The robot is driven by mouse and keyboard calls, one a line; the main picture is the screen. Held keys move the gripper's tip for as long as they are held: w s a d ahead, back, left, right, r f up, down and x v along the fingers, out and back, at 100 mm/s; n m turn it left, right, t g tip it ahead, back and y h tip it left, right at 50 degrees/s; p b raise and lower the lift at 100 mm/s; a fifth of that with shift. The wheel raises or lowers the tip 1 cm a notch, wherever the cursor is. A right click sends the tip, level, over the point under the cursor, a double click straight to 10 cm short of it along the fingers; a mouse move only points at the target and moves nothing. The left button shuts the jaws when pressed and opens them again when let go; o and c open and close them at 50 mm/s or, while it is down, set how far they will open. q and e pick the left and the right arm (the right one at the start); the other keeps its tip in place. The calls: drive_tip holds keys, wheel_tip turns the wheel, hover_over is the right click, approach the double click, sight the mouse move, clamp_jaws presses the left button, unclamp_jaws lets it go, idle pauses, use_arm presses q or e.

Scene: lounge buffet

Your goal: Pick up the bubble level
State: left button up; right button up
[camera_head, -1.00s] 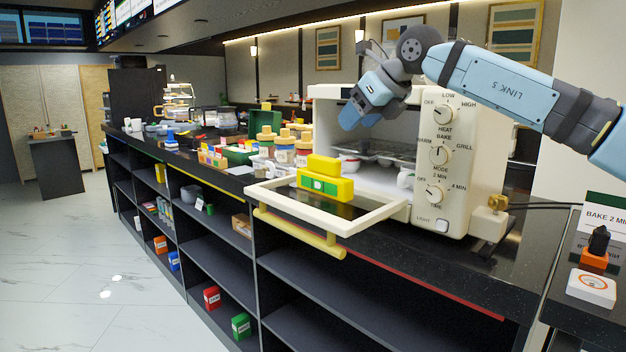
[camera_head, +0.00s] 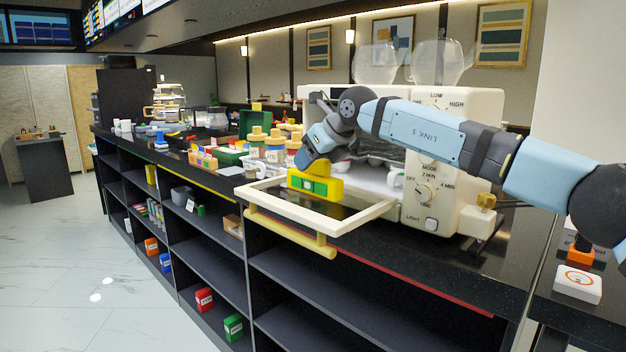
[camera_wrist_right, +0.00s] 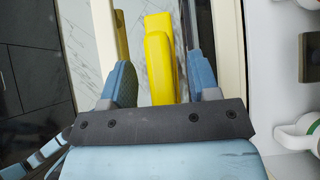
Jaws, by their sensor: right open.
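The bubble level (camera_head: 317,187), a yellow block with a green window, lies on the lowered oven door (camera_head: 345,222). A smaller yellow piece sits on top of it; I cannot tell whether it is part of the level. My right gripper (camera_head: 308,163) is at this top piece, coming from above, and partly hides it. In the right wrist view, the fingers of the open right gripper (camera_wrist_right: 160,80) stand on either side of the yellow top (camera_wrist_right: 160,62), with a gap visible on both sides. My left gripper is not in view.
The toaster oven (camera_head: 462,110) stands open behind the door, with white cups inside. Yellow-lidded jars (camera_head: 275,148) and small boxes crowd the counter to the left. Two clear containers (camera_head: 436,62) stand on the oven. The door's yellow handle (camera_head: 290,235) juts out in front.

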clamp_jaws()
drive_tip(key=shift+r, duration=0.1)
wheel_tip(320, 180, up, 20)
drive_tip(key=p, duration=0.3)
idle(0.3)
